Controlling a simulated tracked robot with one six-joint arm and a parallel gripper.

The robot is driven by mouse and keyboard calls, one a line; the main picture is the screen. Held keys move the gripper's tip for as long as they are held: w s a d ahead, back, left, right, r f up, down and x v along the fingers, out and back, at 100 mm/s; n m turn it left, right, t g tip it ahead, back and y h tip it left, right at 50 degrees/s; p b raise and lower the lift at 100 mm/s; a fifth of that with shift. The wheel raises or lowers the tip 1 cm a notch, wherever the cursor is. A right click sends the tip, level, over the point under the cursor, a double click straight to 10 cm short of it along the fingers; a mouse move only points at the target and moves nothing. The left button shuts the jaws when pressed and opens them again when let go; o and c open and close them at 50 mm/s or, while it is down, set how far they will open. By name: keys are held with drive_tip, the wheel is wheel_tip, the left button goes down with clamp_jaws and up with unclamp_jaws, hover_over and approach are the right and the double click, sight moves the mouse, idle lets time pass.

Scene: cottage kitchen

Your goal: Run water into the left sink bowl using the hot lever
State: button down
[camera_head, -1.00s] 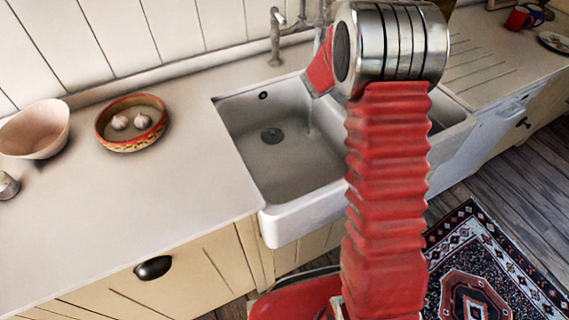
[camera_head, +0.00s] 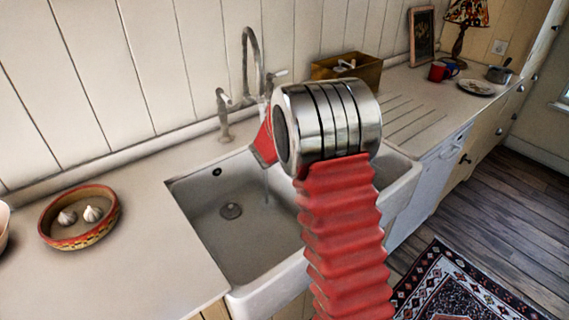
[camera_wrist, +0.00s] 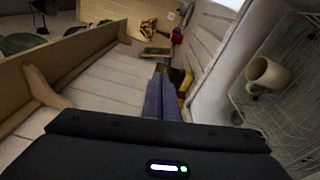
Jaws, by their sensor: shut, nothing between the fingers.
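The white sink (camera_head: 262,300) is set in the counter, and its left bowl (camera_head: 215,225) shows a drain. A faint pale vertical streak, like a thin stream of water, shows in this bowl below my arm. A grey tap with a tall curved spout (camera_head: 246,55) stands behind the sink. Its left lever (camera_head: 222,95) and right lever (camera_head: 279,73) show; I cannot tell which is hot. My arm hides the tap's lower middle and the spout's outlet. In the wrist view my gripper (camera_wrist: 161,94) is shut and empty.
A bowl with garlic (camera_head: 80,240) sits left of the sink. A wooden box (camera_head: 345,75), a red mug (camera_head: 437,71) and a lamp (camera_head: 462,35) stand to the right. In the wrist view, a cream mug (camera_wrist: 268,74) is in a wire rack (camera_wrist: 300,110).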

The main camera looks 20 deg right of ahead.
drive_tip(key=s+a+r+m+g+y, duration=0.1)
drive_tip(key=s+a+m+g+y, duration=0.2)
drive_tip(key=s, duration=0.7)
drive_tip(key=s+a+r+m+g+y, duration=0.1)
drive_tip(key=s+a+m+g+y, duration=0.3)
drive_tip(key=s, duration=0.7)
drive_tip(key=s+a+t+y, duration=0.2)
drive_tip(key=s+a+y, duration=0.1)
drive_tip(key=a, duration=0.5)
drive_tip(key=s+a+f+t+y, duration=0.1)
drive_tip(key=s+a+t+y, duration=0.1)
drive_tip(key=s+a, duration=0.4)
drive_tip(key=s+a+f+t+y, duration=0.1)
drive_tip(key=s+a+y, duration=0.3)
drive_tip(key=a, duration=0.6)
drive_tip(key=shift+s+a+f+n+t+y, duration=0.2)
drive_tip(key=shift+s+n+t+y, duration=0.15)
drive_tip(key=shift+s, duration=0.4)
drive_tip(key=c, duration=2.5)
unclamp_jaws()
drive_tip(key=shift+d, duration=0.1)
drive_tip(key=shift+c, duration=0.2)
